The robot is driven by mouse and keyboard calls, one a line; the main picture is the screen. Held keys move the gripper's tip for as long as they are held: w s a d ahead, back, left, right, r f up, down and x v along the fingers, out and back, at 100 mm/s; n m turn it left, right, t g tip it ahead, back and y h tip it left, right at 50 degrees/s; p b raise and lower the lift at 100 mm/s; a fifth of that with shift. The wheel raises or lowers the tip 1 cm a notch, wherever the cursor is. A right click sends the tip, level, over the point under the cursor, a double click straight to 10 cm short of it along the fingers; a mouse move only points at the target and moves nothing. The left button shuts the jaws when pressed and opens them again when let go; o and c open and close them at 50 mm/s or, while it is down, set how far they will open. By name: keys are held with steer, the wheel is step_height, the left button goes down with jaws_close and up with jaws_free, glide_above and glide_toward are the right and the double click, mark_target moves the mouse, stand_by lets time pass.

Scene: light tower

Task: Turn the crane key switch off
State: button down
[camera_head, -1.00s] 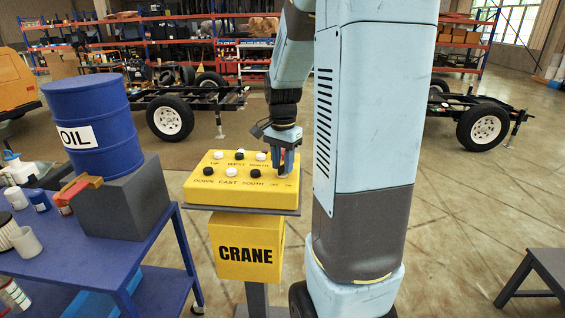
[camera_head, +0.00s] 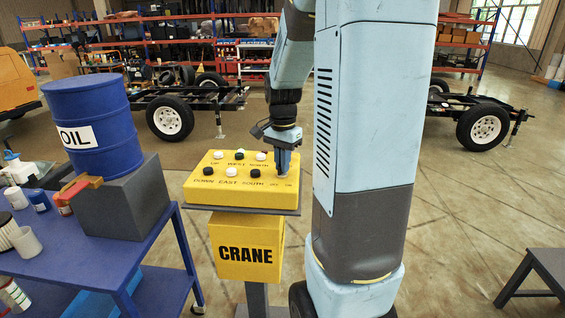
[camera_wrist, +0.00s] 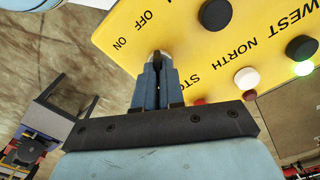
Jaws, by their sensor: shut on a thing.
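The yellow crane control box (camera_head: 205,192) stands on a pedestal in the head view and fills the upper right of the wrist view (camera_wrist: 210,30). Its OFF and ON labels (camera_wrist: 133,32) are printed at the key switch corner. My gripper (camera_head: 282,170) points down onto that corner. In the wrist view my gripper (camera_wrist: 159,62) is shut on the key switch, beside the labels. The fingers hide most of the key, so I cannot tell its setting.
White and black buttons (camera_wrist: 247,78) sit on the box close to my gripper, with a lit green light (camera_wrist: 303,68). A blue cart (camera_head: 75,255) with a grey block (camera_head: 125,200) and oil barrel (camera_head: 92,120) stands left. A dark stool (camera_head: 545,265) stands right.

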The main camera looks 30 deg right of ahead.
steer(key=n, duration=0.5)
steer(key=shift+n, duration=0.4)
steer(key=n, duration=0.6)
stand_by(0.6)
steer(key=c, duration=1.2)
jaws_free()
steer(key=shift+c, duration=0.2)
step_height(320, 180, up, 14)
steer(key=shift+f, duration=0.15)
steer(key=shift+a, duration=0.15)
